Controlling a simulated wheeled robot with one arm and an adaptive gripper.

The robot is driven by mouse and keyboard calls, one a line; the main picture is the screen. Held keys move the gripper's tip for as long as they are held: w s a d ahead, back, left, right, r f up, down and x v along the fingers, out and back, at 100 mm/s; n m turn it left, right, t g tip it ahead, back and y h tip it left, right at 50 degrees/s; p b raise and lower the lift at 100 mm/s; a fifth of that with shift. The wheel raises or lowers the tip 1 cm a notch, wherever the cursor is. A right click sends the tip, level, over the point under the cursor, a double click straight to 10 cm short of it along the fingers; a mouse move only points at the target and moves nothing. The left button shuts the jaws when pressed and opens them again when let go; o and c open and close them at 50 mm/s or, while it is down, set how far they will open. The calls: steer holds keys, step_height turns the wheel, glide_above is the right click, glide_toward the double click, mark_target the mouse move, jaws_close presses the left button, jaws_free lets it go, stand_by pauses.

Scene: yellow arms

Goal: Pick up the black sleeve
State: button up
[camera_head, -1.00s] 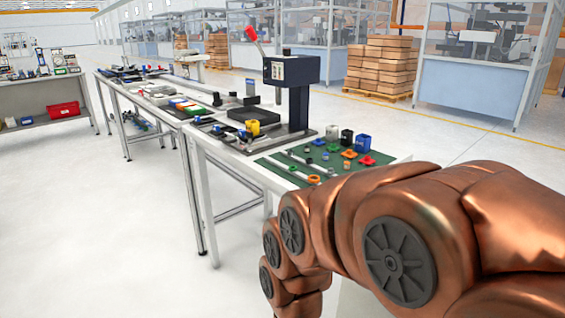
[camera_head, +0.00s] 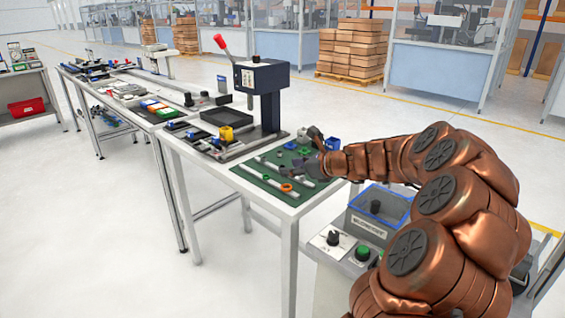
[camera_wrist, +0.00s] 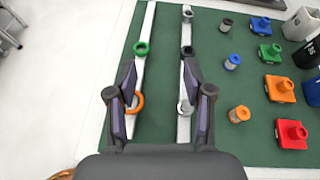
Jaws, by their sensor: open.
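A small dark cylinder (camera_wrist: 226,25), which looks like the black sleeve, stands on the green mat (camera_wrist: 215,90) near the top in the wrist view. I cannot make it out in the head view. My gripper (camera_wrist: 159,62) is open and empty, its fingers spread above two pale rails. The dark cylinder is to the right of and beyond the right fingertip. A dark ring (camera_wrist: 187,51) on the right rail (camera_wrist: 185,75) appears at that fingertip. In the head view my gripper (camera_head: 315,153) hangs over the mat and hides part of it.
A blue-topped cylinder (camera_wrist: 232,62) and an orange-topped one (camera_wrist: 239,114) stand in line with the dark one. Coloured knobbed blocks, such as a green one (camera_wrist: 270,53), and bins (camera_wrist: 302,25) fill the right side. A lever press (camera_head: 262,85) stands behind the mat.

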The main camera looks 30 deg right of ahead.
mark_target(283, 166)
steer(key=d+m+h, duration=0.1)
steer(key=d+m, duration=0.1)
steer(key=d, duration=0.1)
steer(key=shift+d, duration=0.4)
steer(key=shift+x, duration=1.05)
steer(key=shift+b+x, duration=0.3)
steer(key=shift+x, duration=2.45)
steer(key=shift+s+f, duration=0.1)
steer(key=shift+f, duration=0.1)
jaws_close()
